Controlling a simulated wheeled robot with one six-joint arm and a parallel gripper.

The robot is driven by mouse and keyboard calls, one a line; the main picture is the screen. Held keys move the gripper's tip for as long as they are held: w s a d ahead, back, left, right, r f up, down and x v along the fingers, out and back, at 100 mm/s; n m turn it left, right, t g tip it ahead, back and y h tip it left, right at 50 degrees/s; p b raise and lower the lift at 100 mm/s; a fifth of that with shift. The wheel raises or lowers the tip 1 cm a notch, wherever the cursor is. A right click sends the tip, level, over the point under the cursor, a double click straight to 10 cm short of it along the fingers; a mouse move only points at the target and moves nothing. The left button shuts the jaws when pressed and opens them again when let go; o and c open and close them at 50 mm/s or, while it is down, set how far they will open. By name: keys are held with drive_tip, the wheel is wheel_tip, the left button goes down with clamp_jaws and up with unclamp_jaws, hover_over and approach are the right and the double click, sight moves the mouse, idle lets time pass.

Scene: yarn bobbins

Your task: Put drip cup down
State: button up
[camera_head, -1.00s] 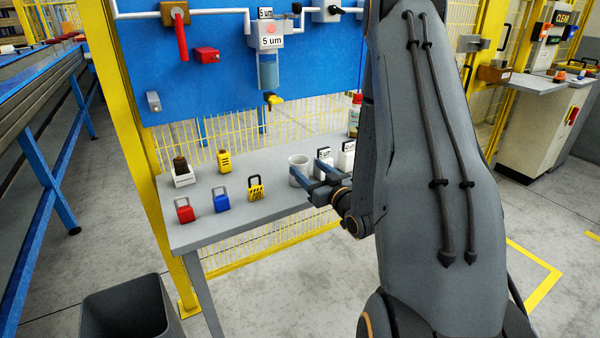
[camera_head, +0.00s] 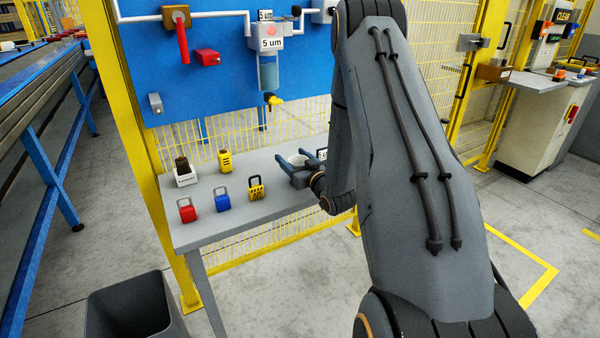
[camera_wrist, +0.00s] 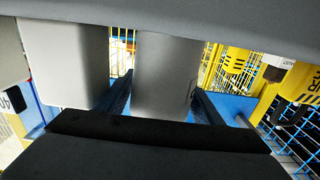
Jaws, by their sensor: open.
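The drip cup (camera_head: 299,160) is a pale, open-topped cup at the right part of the grey table, and only its upper part shows. It looks upright, and I cannot tell for sure whether its base touches the tabletop. My gripper (camera_head: 296,163) is low over the table, open, with a dark finger on each side of the cup. In the wrist view, the pale cup wall (camera_wrist: 165,75) stands between my two fingers (camera_wrist: 160,103). My gripper body hides the cup's lower part in the head view.
The grey table (camera_head: 200,235) holds a red padlock (camera_head: 187,213), a blue padlock (camera_head: 221,201), a yellow-black padlock (camera_head: 256,190) and a yellow item (camera_head: 225,160). A filter unit (camera_head: 268,65) hangs on the blue panel behind. A grey bin (camera_head: 130,310) stands in front.

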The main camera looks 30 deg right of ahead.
drive_tip(key=shift+c, duration=0.4)
drive_tip(key=c, duration=0.8)
drive_tip(key=shift+r, duration=0.1)
